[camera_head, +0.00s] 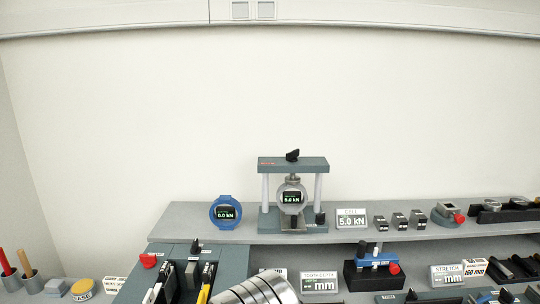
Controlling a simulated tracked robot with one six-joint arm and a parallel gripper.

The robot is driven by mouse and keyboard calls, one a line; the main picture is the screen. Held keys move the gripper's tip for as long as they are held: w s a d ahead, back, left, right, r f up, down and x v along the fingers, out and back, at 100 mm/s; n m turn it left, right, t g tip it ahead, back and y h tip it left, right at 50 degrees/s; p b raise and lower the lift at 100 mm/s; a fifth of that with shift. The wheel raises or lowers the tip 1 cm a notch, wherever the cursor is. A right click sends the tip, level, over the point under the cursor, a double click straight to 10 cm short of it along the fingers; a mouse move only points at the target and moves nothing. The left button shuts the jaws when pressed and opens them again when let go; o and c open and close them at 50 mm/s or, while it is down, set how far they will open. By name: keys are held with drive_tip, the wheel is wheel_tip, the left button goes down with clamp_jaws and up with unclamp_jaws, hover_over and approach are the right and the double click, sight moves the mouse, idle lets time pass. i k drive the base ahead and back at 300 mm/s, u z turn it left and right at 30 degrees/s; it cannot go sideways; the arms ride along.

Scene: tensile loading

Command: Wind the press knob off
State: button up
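The press (293,165) stands on the grey shelf in the middle of the head view, with a dark top beam, two light posts and a dark base. The black press knob (292,155) sits on top of the beam and looks slightly tilted. Below it a round gauge (291,197) with a lit green reading, which looks like 5.0 kN, sits between the posts. A silver banded, rounded part at the bottom edge looks like my own arm. My gripper's fingers do not show.
A blue round gauge (225,212) reading 0.0 kN stands left of the press. A 5.0 kN card (351,218) and several small dark blocks stand to its right. Lower in front are a tool rack (233,262) and a black fixture (374,275).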

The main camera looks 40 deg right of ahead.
sight(291, 156)
drive_tip(key=u, duration=0.45)
drive_tip(key=k, duration=0.85)
drive_tip(key=z, duration=1.2)
drive_tip(key=i, duration=1)
drive_tip(key=z, duration=0.05)
